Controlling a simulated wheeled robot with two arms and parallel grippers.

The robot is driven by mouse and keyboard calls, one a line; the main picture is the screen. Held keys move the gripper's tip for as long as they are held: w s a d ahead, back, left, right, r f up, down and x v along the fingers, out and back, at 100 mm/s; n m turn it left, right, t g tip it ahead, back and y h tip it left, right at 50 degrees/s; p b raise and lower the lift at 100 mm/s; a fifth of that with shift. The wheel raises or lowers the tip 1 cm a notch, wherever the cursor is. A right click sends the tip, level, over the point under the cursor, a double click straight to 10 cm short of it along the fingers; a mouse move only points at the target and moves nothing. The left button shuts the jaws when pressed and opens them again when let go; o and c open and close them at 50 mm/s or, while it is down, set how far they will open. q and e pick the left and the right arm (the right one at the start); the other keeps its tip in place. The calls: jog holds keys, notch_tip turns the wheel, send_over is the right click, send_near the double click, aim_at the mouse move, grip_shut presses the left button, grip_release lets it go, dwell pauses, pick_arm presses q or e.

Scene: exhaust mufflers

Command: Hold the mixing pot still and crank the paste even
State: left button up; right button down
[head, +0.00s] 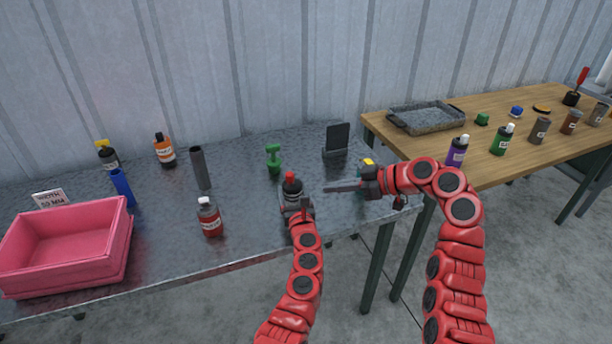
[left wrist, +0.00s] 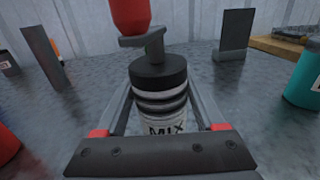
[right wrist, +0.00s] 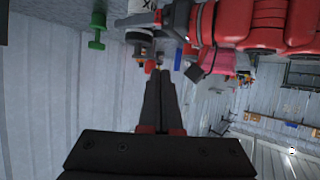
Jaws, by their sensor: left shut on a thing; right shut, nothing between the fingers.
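The mixing pot (head: 292,191) stands upright on the grey metal table, with a dark lid and a crank topped by a red knob. In the left wrist view the pot (left wrist: 160,92) shows its "MIX" label, and the crank arm (left wrist: 143,44) with its red knob (left wrist: 130,14) sits above the lid. My left gripper (head: 295,206) is shut around the pot's body, one finger on each side. My right gripper (head: 330,188) is shut and empty, just right of the pot, with its fingers pointing left towards it. Its closed fingers (right wrist: 159,78) also show in the right wrist view.
A pink bin (head: 65,245) stands at left. The wooden table (head: 480,118) at right holds a tray and several bottles.

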jog(key=w+d+r+g+h, duration=0.1)
jog(key=d+r+g+h, duration=0.15)
jog(key=r, duration=0.45)
send_near(293, 180)
jog(key=shift+x, duration=3.15)
jog(key=shift+d+f+t, duration=0.15)
jog(key=shift+f+t, duration=0.05)
jog(key=shift+t, duration=0.05)
jog(key=shift+s+a+m+t+h, duration=0.15)
jog(key=shift+a+m+t+h, duration=0.25)
jog(key=shift+t+h, duration=0.1)
